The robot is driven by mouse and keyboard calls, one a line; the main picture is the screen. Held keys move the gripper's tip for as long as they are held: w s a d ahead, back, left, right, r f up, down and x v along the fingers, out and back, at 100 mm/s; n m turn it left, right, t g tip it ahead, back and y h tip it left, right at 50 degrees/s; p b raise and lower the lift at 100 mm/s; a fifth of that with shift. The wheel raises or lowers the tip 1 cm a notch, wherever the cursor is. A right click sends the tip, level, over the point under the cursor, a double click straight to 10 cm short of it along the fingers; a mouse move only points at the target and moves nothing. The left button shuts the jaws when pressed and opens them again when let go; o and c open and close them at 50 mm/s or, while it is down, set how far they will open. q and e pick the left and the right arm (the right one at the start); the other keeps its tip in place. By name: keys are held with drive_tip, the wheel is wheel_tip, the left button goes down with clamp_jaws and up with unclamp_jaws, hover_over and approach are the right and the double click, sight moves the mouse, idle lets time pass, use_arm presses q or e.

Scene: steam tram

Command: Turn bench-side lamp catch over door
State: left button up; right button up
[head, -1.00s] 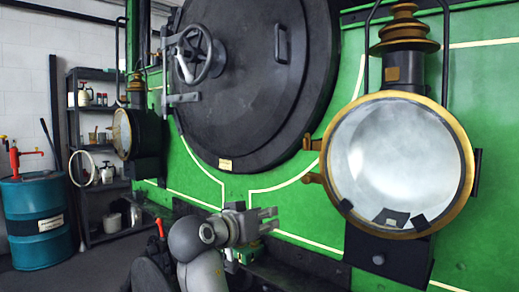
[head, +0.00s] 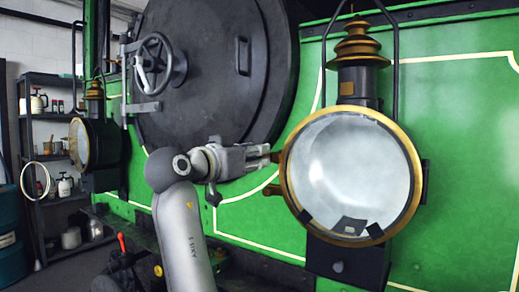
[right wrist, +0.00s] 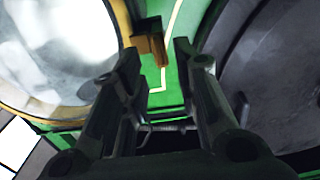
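A large round lamp (head: 352,170) with a brass rim and whitish glass is mounted on the green front at the right. A small dark catch (head: 426,180) sits at its right edge. Brass hinge lugs (head: 275,189) stick out at its left edge. A second, similar lamp (head: 80,143) is farther off at the left. My right gripper (head: 271,154) points right at the near lamp's left edge, by the upper lug. In the right wrist view its fingers are apart, with the brass lug (right wrist: 150,47) ahead between the tips; I cannot tell whether they touch it. My left gripper is not in view.
A shelf (head: 52,117) with cans stands at the far left. The green face (head: 460,130) right of the lamp is clear.

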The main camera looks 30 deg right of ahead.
sight(265, 155)
drive_tip(key=x, duration=0.2)
drive_tip(key=shift+w+d, duration=0.1)
drive_tip(key=shift+d, duration=0.1)
drive_tip(key=shift+c, duration=0.7)
clamp_jaws()
